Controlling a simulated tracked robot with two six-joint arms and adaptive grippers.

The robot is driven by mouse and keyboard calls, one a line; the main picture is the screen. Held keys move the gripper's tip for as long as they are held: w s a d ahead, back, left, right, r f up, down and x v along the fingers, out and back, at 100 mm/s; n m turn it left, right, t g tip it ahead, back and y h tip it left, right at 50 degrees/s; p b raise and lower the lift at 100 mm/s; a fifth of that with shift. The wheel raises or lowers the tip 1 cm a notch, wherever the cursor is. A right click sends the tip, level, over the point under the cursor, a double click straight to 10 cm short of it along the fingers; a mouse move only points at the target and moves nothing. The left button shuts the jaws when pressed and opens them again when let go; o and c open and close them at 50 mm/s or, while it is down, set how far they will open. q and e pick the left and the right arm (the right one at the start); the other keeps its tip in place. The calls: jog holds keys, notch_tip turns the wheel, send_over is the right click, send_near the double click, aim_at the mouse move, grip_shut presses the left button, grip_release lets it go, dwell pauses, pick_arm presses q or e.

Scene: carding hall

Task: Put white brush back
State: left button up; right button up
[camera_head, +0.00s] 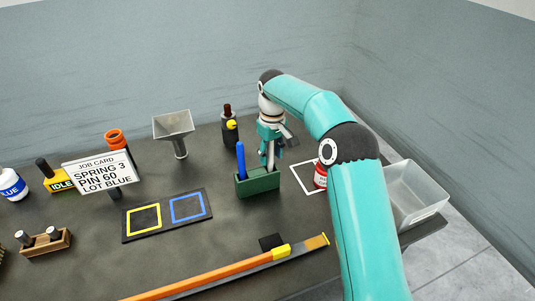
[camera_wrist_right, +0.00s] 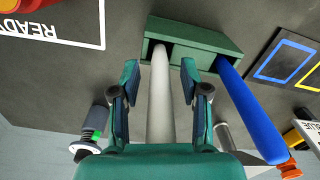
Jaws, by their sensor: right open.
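The white brush (camera_wrist_right: 160,95) stands upright with its lower end at one slot of the green holder (camera_wrist_right: 200,35); in the head view it is a thin pale stick (camera_head: 270,156) above the holder (camera_head: 258,183). A blue brush (camera_wrist_right: 250,115) stands in the other end of the holder, and also shows in the head view (camera_head: 240,160). My right gripper (camera_head: 271,143) is open, its fingers (camera_wrist_right: 160,80) on either side of the white handle, with gaps visible on both sides. My left gripper is not in view.
A white square outline with a red container (camera_head: 320,175) lies right of the holder. A clear bin (camera_head: 415,195) is at the right edge. A dark bottle (camera_head: 230,130) and a funnel (camera_head: 173,125) stand behind. A mat with yellow and blue squares (camera_head: 166,215) lies left.

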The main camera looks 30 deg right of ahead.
notch_tip(320, 180, up, 12)
jog(key=p, duration=0.2)
jog(key=shift+r+p, duration=0.2)
jog(key=shift+p, duration=0.15)
jog(key=shift+d, duration=0.1)
dwell(0.3)
